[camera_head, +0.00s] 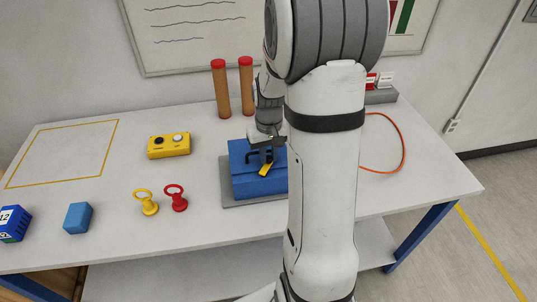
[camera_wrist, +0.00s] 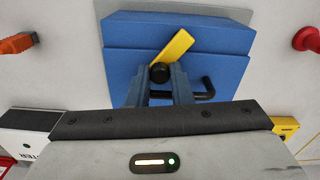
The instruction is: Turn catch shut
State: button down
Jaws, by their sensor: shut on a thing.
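The catch is a yellow bar (camera_wrist: 178,45) with a round black knob (camera_wrist: 160,72) at its lower end, on a blue box (camera_wrist: 225,70). In the wrist view the yellow bar slants up to the right. My gripper (camera_wrist: 162,80) is shut on the catch, with the black knob between its fingertips. In the head view my gripper (camera_head: 264,143) reaches down to the blue box (camera_head: 250,183), and the yellow bar (camera_head: 266,170) shows just below it. A bent black handle (camera_wrist: 204,92) shows beside the fingers, partly hidden by them.
The box stands on a grey plate (camera_head: 228,202). To its left are a yellow button box (camera_head: 169,145), a red ring peg (camera_head: 177,198), a yellow ring peg (camera_head: 147,202) and a blue block (camera_head: 78,218). Two red-topped brown cylinders (camera_head: 221,90) stand behind. An orange cable (camera_head: 403,150) lies right.

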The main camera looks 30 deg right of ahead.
aim_at(269, 157)
jog(key=shift+w+r, duration=0.1)
jog(key=c, duration=1.3)
grip_release()
jog(key=shift+r+b, duration=0.4)
jog(key=shift+r, duration=3.45)
jog(key=shift+c, duration=0.2)
